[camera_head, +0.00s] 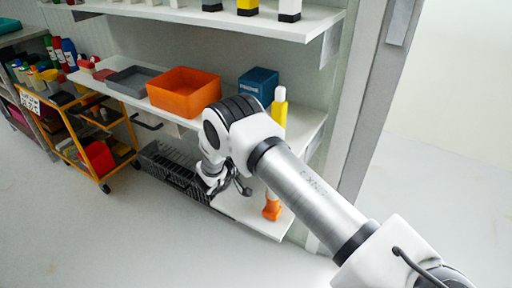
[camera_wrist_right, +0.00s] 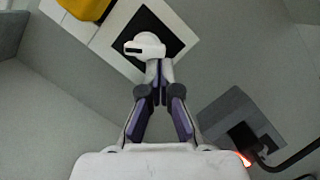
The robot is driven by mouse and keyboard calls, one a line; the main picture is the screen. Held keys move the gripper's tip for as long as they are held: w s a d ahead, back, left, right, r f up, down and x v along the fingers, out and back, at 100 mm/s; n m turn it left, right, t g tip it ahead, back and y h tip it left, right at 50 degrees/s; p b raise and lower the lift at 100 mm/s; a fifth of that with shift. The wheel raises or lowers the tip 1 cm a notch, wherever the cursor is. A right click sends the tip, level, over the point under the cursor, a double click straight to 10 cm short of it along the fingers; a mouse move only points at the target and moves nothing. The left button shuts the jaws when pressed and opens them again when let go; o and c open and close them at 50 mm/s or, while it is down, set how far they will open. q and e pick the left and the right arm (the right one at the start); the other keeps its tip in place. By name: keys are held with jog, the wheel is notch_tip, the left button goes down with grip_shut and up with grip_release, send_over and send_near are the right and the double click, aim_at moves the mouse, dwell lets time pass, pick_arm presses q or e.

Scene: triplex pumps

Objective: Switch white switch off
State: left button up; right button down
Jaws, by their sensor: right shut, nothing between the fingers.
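In the right wrist view the white switch (camera_wrist_right: 148,43) is a rounded white knob with a short bar, on a black square plate (camera_wrist_right: 172,30) with a pale border. My right gripper (camera_wrist_right: 159,78) is shut and empty, with its fingertips right at the knob's lower edge in the picture; I cannot tell whether they touch it. In the head view my right gripper (camera_head: 242,187) is small and partly hidden by its own arm, low at the shelf unit. The switch cannot be made out there. My left gripper is not in view.
A shelf holds an orange bin (camera_head: 183,91), a grey tray (camera_head: 134,80) and a blue box (camera_head: 259,84). A yellow bottle (camera_head: 279,106) stands close to my right arm. A black wire basket (camera_head: 174,169) and an orange cart (camera_head: 90,141) are at left. The floor in front is clear.

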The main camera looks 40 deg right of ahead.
pick_arm(q)
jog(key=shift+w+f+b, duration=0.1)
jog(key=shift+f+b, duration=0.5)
jog(key=shift+b, duration=0.05)
pick_arm(e)
jog(key=n, duration=0.2)
jog(key=f+n+h, duration=0.1)
jog(key=n, duration=0.1)
jog(key=f+n, duration=0.1)
jog(key=n, duration=0.1)
jog(key=shift+n+g+h, duration=0.3)
jog(key=shift+h, duration=0.1)
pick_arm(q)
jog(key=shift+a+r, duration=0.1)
pick_arm(e)
jog(key=shift+r, duration=0.1)
